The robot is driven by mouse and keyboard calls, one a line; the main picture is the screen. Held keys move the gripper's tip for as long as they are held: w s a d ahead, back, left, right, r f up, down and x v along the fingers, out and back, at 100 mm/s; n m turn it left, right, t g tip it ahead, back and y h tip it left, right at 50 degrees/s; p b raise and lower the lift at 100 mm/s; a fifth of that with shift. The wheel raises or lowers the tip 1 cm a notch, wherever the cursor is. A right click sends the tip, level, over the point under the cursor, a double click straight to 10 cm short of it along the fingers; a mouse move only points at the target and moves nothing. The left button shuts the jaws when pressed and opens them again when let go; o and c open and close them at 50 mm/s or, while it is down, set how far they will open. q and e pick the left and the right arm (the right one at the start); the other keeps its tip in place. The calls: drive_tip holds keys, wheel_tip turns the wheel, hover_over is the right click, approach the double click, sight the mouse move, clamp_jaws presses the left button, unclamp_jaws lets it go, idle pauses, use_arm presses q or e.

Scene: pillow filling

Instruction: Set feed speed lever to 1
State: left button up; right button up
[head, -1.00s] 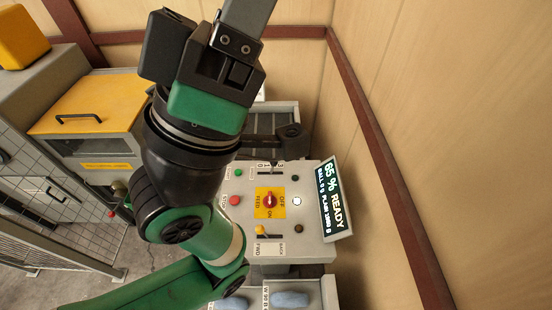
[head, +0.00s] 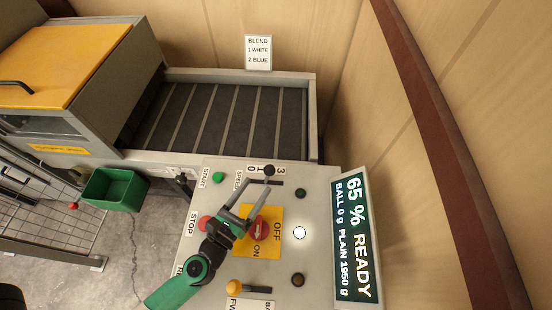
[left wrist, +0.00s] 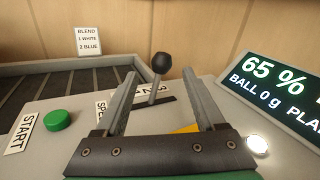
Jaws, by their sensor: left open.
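The feed speed lever has a round black knob (head: 269,170) at the top of the control panel (head: 215,265), beside the number scale. The knob covers part of the scale, so I cannot tell its exact setting. My left gripper (head: 260,195) is over the panel, with its fingers open and pointing at the lever. In the left wrist view the lever knob (left wrist: 162,62) stands between the two fingertips of the open gripper (left wrist: 160,82), just beyond them, with a gap on both sides. My right gripper is not in view.
The red feed switch (head: 258,229) on its yellow plate lies under my left gripper. A green START button (head: 218,177), red STOP button (head: 205,223) and yellow-knobbed lever (head: 233,286) are close by. The display (head: 352,240) reads 65 % READY. A wall rises on the right.

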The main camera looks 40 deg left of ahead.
sight(267, 177)
use_arm(q)
drive_tip(key=shift+s+d+f, duration=0.2)
drive_tip(key=shift+s+f, duration=0.25)
drive_tip(key=shift+f, duration=0.1)
drive_tip(key=shift+w+r, duration=0.15)
drive_tip(key=shift+r, duration=0.05)
drive_tip(key=shift+w+r, duration=0.15)
drive_tip(key=shift+w, duration=0.15)
drive_tip(key=p+x, duration=0.1)
drive_tip(key=x, duration=1)
drive_tip(key=shift+w+a, duration=0.1)
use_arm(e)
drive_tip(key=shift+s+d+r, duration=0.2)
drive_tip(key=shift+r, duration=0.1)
use_arm(q)
clamp_jaws()
